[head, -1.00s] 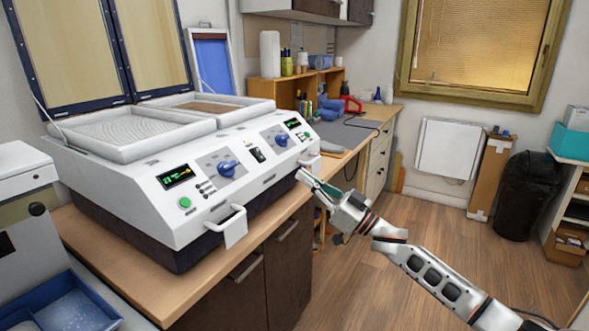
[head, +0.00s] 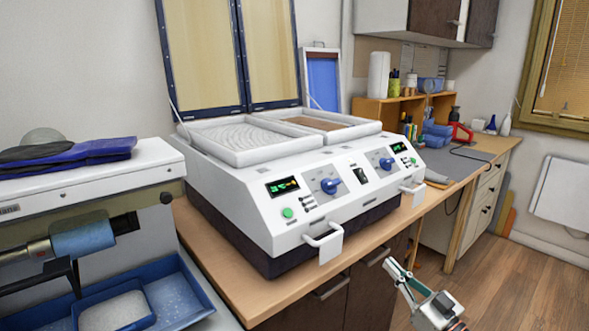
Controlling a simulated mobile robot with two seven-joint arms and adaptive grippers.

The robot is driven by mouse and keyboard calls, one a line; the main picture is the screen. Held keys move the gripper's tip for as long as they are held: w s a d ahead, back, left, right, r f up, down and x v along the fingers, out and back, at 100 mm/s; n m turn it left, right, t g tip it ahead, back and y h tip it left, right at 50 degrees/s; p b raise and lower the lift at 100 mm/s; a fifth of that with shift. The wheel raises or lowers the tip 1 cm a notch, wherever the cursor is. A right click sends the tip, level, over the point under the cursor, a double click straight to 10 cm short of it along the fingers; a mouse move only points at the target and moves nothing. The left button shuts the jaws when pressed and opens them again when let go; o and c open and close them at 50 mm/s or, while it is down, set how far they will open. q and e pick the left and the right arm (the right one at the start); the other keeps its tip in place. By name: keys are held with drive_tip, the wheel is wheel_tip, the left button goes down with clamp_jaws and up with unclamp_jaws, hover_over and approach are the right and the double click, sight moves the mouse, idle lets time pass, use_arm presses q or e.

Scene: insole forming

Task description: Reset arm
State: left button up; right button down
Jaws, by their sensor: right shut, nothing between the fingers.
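My right gripper (head: 400,276) is at the lower right of the head view, in front of the dark cabinet doors below the worktop. Its fingers are together, with nothing visible between them, and it is apart from the machine. The white insole forming machine (head: 247,205) stands on the wooden worktop with its lids raised. Two trays lie open on its top, a pale ridged one (head: 240,137) and a brown one (head: 315,123). My left gripper is out of view.
A grey machine (head: 95,195) with blue pads (head: 85,150) on top stands at the left, above a blue tray (head: 190,290). The worktop edge (head: 240,305) and a front handle (head: 322,240) are near my right arm. Open wooden floor (head: 515,285) lies at the right.

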drive_tip(key=s+a+f+m+g+h, duration=0.1)
drive_tip(key=s+a+f+g+h, duration=0.15)
drive_tip(key=s+f, duration=0.6)
drive_tip(key=s+a+f+m+g+h, duration=0.1)
drive_tip(key=s+a+f+h, duration=0.15)
drive_tip(key=s+f, duration=0.6)
drive_tip(key=s+f+n+g+h, duration=0.1)
drive_tip(key=s+f+g, duration=0.3)
drive_tip(key=s+f, duration=1)
drive_tip(key=shift+s+a+h, duration=0.3)
drive_tip(key=shift+a+h, duration=0.05)
drive_tip(key=shift+h, duration=0.45)
